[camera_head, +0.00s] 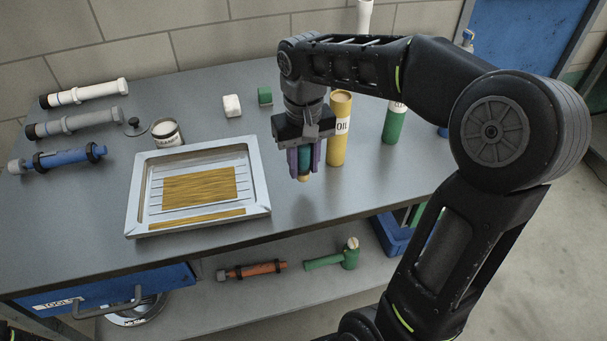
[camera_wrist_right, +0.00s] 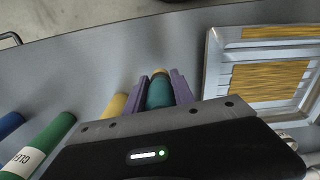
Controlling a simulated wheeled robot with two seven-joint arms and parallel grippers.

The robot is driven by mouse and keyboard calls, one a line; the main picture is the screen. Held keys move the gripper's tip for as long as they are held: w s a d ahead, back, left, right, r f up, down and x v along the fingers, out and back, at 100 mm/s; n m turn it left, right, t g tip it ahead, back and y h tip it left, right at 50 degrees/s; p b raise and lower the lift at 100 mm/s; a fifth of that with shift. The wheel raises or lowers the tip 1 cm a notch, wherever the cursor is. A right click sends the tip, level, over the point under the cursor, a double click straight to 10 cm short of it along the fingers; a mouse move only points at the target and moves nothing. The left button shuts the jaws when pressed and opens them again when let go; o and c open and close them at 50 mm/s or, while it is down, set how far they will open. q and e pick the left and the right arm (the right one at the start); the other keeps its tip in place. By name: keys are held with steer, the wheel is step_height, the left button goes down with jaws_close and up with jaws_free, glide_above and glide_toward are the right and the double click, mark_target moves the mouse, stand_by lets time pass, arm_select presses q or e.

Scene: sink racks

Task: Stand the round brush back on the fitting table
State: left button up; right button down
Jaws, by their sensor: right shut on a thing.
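My right gripper (camera_head: 304,162) is shut on the round brush (camera_head: 304,177), a teal piece with a tan tip that points down between the purple fingers. The brush also shows in the right wrist view (camera_wrist_right: 159,91), between the fingers. Most of its upper part is hidden by the gripper. The gripper is over the grey fitting table (camera_head: 85,215), to the right of the metal tray. I cannot tell for sure whether the tip touches the table. My left gripper is not in view.
A metal tray (camera_head: 132,218) with a tan slatted insert lies left of the gripper. A yellow oil bottle (camera_head: 338,130) stands just behind and right of it, and a green bottle (camera_head: 393,124) farther right. The front right tabletop is clear.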

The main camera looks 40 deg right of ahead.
mark_target(303, 177)
steer(key=shift+f, duration=1.9)
steer(key=shift+f, duration=0.1)
steer(key=c, duration=1.1)
jaws_free()
steer(key=shift+o, duration=0.2)
